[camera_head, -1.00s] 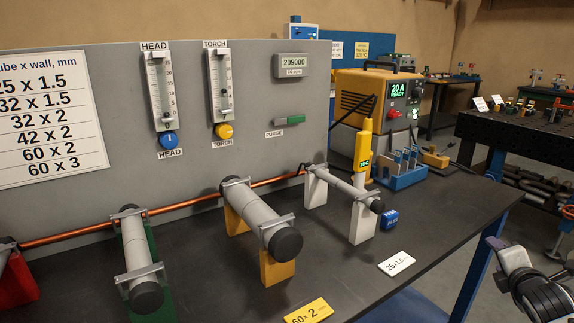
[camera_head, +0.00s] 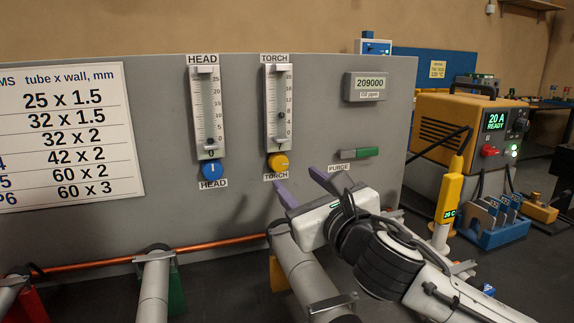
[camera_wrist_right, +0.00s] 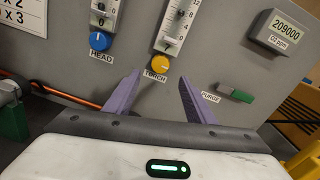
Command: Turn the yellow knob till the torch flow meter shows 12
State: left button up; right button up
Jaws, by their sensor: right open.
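The yellow knob (camera_head: 278,162) sits at the foot of the torch flow meter (camera_head: 278,108) on the grey panel; it also shows in the right wrist view (camera_wrist_right: 161,63). My right gripper (camera_head: 297,178) is open and empty, with purple fingers pointing at the panel. It is below and slightly right of the knob in the head view, apart from it. In the right wrist view (camera_wrist_right: 158,77) the knob appears just beyond the gap between the fingertips. My left gripper is out of view.
The head flow meter (camera_head: 206,110) with its blue knob (camera_head: 212,170) is left of the torch meter. A green purge switch (camera_head: 366,153) and a 209000 display (camera_head: 366,86) are to the right.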

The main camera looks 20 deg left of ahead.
aim_at(281, 165)
jog(key=x, duration=0.9)
jog(key=shift+w, duration=0.1)
jog(key=shift+c, duration=0.9)
jog(key=c, duration=0.9)
jog(key=shift+o, duration=0.2)
jog(key=shift+m+p, duration=0.3)
jog(key=shift+p, duration=0.05)
